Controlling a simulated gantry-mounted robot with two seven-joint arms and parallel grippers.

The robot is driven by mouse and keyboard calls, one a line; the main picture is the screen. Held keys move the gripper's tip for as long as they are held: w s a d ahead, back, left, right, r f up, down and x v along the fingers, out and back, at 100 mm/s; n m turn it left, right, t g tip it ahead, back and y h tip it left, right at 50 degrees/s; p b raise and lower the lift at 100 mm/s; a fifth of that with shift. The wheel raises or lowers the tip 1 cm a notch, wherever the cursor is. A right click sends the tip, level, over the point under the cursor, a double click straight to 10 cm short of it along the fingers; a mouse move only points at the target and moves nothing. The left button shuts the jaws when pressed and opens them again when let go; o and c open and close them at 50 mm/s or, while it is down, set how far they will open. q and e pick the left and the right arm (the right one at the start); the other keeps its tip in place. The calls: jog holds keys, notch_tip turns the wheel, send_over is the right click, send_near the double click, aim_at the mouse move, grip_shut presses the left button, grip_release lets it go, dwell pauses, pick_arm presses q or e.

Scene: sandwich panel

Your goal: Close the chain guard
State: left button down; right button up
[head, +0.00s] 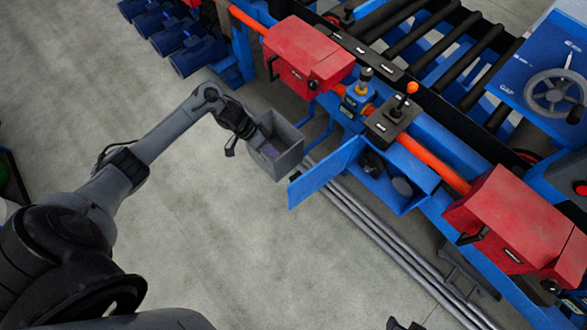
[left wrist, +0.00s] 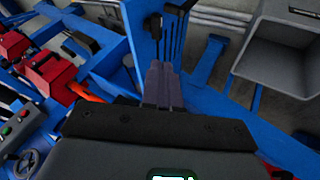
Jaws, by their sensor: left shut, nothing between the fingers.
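Two red covers with black handles sit along the orange bar of the blue machine, one at upper middle (head: 308,50) and one at lower right (head: 520,222). I cannot tell for sure which part is the chain guard. A blue door panel (head: 325,172) stands swung out from an open blue compartment. My left gripper (head: 266,138) is at the grey bin, left of this panel, below the upper red cover. In the left wrist view its fingers (left wrist: 163,86) are shut and empty, with blue metalwork beyond them. A dark piece at the head view's bottom edge may be my right gripper (head: 405,325).
The open grey bin (head: 280,157) is close to my left gripper. A control box with an orange-knobbed lever (head: 395,118) stands between the red covers. Grey pipes (head: 385,235) lie on the floor beside the machine. The floor at left is clear.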

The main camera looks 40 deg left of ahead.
pick_arm(q)
jog(key=w, duration=0.1)
jog(key=b, duration=0.4)
send_near(299, 173)
jog(key=w+d+f, duration=0.3)
jog(key=d+f, duration=0.1)
jog(key=shift+s+d, duration=0.3)
jog(key=shift+d, duration=0.3)
pick_arm(e)
notch_tip(299, 173, down, 4)
jog(key=shift+f, duration=0.15)
pick_arm(q)
jog(key=shift+p, duration=0.3)
pick_arm(e)
jog(key=shift+d, duration=0.1)
